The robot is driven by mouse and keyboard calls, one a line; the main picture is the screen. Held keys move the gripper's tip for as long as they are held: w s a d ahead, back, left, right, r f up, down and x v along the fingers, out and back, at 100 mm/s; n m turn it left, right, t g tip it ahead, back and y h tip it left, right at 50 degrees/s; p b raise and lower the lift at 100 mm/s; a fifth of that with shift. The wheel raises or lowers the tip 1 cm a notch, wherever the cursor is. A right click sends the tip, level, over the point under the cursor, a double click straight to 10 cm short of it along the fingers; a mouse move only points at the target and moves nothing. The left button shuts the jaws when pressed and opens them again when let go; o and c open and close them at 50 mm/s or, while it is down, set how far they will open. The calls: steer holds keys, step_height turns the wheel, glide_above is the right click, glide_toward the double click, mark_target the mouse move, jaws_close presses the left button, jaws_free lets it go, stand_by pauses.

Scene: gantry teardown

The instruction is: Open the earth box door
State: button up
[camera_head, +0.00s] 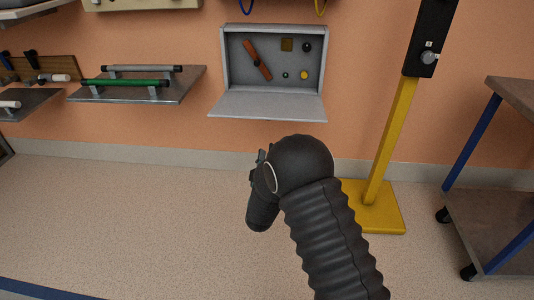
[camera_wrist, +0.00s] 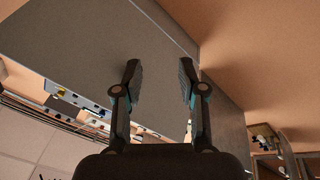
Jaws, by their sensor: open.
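The earth box (camera_head: 226,58) is a shallow grey box on the orange wall, upper middle of the head view. Its door (camera_head: 268,105) is swung down from the bottom edge and sticks out toward me, so the inside shows. Inside are an orange-brown lever (camera_head: 257,59), a brass-coloured square and several small round parts. My gripper is below and in front of the door, largely hidden behind my dark arm in the head view. In the wrist view my gripper (camera_wrist: 158,75) is open and empty, with a large grey panel, likely the door, beyond the fingers.
A yellow post (camera_head: 388,140) with a black control box stands to the right, near a wheeled cart (camera_head: 495,215). Wall shelves with a green-handled bar (camera_head: 125,83) are at left. The floor in front is clear.

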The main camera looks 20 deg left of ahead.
steer(key=v, duration=1.2)
steer(key=shift+f, duration=0.1)
